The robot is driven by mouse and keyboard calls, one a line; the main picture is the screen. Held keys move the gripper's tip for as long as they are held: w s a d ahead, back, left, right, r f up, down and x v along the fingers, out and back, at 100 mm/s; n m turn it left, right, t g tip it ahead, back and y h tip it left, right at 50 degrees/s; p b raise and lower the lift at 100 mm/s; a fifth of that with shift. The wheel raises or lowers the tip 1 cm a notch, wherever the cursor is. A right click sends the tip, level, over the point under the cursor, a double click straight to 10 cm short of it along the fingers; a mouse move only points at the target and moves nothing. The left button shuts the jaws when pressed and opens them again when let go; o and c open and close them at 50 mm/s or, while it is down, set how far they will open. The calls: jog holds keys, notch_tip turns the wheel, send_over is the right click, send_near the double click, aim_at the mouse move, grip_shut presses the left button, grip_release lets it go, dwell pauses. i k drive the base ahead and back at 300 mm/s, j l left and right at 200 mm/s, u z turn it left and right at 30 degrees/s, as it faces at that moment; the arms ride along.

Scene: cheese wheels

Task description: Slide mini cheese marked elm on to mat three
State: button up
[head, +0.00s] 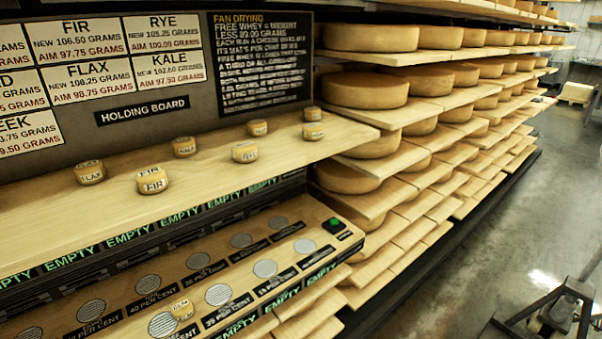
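The mats, such as this striped mat (162,324) and this grey mat (218,294), lie in two rows. Mat numbers are not legible, so I cannot tell which is mat three. A dark jointed mechanism at the lower right, apparently my gripper (548,314), is partly cut off, over the floor and far from the cheeses. Its opening is unclear.
Several other mini cheeses, including flax (89,172) and fir (152,180), stand on the wooden holding shelf (40,222) above the mats. This shelf overhangs the back of the drying board. A green button (332,224) is at the board's far end. Large cheese wheels (365,90) fill racks behind.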

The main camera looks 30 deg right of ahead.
aim_at(182, 309)
jog(key=k+l+z, duration=0.1)
jog(key=k+z, duration=0.15)
jog(key=k, duration=0.45)
jog(key=i+j+z, duration=0.1)
jog(key=i, duration=0.35)
jog(key=i+j+z, duration=0.15)
jog(key=i, duration=0.3)
jog(key=i+j+z, duration=0.1)
jog(key=i+j, duration=0.25)
jog(key=i+j+z, duration=0.15)
jog(key=i+j, duration=0.15)
jog(key=i, duration=0.25)
jog(key=u, duration=1.2)
jog(key=k+j+u, duration=0.1)
jog(key=k, duration=0.3)
jog(key=k+j+u, duration=0.1)
jog(key=k, duration=0.3)
